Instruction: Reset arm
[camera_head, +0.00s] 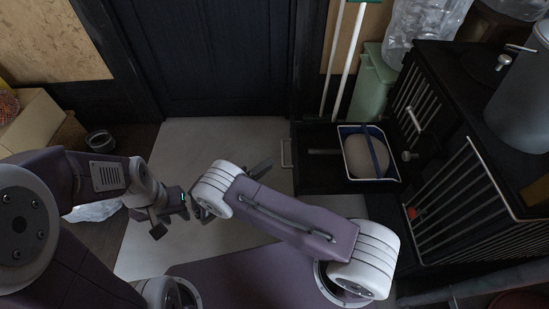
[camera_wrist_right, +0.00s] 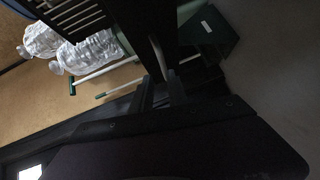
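My left arm comes in from the left in the head view. My left gripper (camera_head: 200,208) points right, and its fingers look apart with nothing seen between them; my right arm partly covers it. My right arm bends over the middle from the lower right. My right gripper (camera_head: 262,168) pokes out behind its white joint, left of the open drawer (camera_head: 327,187) and close to the drawer's handle (camera_head: 286,152). In the right wrist view its dark fingers (camera_wrist_right: 162,93) are apart and empty, with a pale handle (camera_wrist_right: 159,57) just beyond them.
The drawer juts from a black cabinet (camera_head: 450,110) and holds a white-rimmed tray (camera_head: 347,133) with a beige round thing. A green bin (camera_head: 371,85) and two pale poles stand behind. A cardboard box (camera_head: 35,120) is at left. Pale floor (camera_head: 190,145) before the dark door is clear.

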